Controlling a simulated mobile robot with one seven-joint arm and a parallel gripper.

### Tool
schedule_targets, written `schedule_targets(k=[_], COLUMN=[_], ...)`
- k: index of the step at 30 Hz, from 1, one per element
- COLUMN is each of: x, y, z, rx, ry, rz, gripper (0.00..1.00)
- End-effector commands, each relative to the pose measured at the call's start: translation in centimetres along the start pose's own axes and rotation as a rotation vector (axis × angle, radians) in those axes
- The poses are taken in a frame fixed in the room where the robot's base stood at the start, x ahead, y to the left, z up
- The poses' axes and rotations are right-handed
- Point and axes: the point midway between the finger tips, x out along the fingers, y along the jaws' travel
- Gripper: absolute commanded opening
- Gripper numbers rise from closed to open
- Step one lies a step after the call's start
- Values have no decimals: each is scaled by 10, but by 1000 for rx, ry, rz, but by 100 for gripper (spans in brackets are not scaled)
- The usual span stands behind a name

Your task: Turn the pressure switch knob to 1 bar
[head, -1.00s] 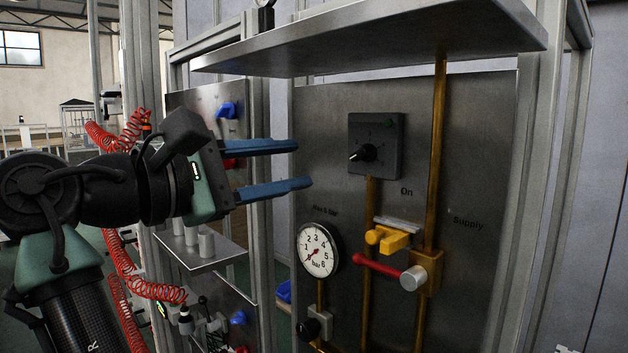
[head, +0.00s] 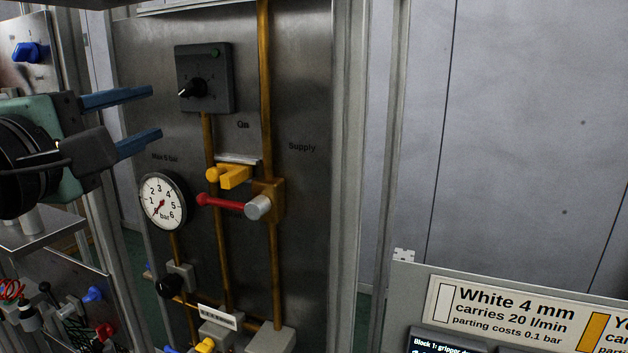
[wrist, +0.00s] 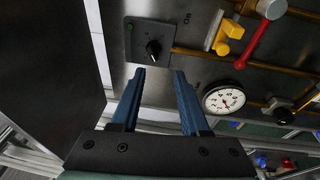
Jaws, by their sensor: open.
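The pressure switch is a dark grey square box (head: 219,91) with a green dot, on the upper metal panel. Its black knob (head: 193,88) has a white pointer mark directed to the lower left in the head view; the scale is too small to read. The knob also shows in the wrist view (wrist: 153,48), just beyond the fingertips. My gripper (head: 155,113) has two blue fingers, apart and empty. It is left of the box in the head view. In the wrist view my gripper (wrist: 160,74) points towards the knob without touching it.
A round gauge (head: 163,201) marked in bar, its needle at the low end, sits below the gripper. A yellow handle (head: 230,176) and a red lever (head: 222,203) are on the brass pipes below the box. A frame post (head: 347,150) stands right of the panel.

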Motion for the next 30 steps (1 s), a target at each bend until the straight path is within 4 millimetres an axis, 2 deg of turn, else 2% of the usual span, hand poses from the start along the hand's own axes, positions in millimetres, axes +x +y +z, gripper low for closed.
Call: schedule_targets(k=[1, 4, 6, 8, 12, 15, 18, 21, 30], x=[7, 9, 2, -9, -47, -73, -91, -99, -99], y=[-14, -16, -14, -10, 1, 9, 14, 17, 18], z=[20, 56, 86, 113, 171, 199, 214, 220, 220], rx=[163, 503, 740, 933, 1297, 1464, 1556, 1593, 1597], ry=[40, 140, 215, 285, 459, 568, 643, 677, 680], rz=[37, 124, 192, 254, 384, 448, 485, 499, 498], gripper=[45, 45, 45, 45, 45, 45, 45, 45, 45])
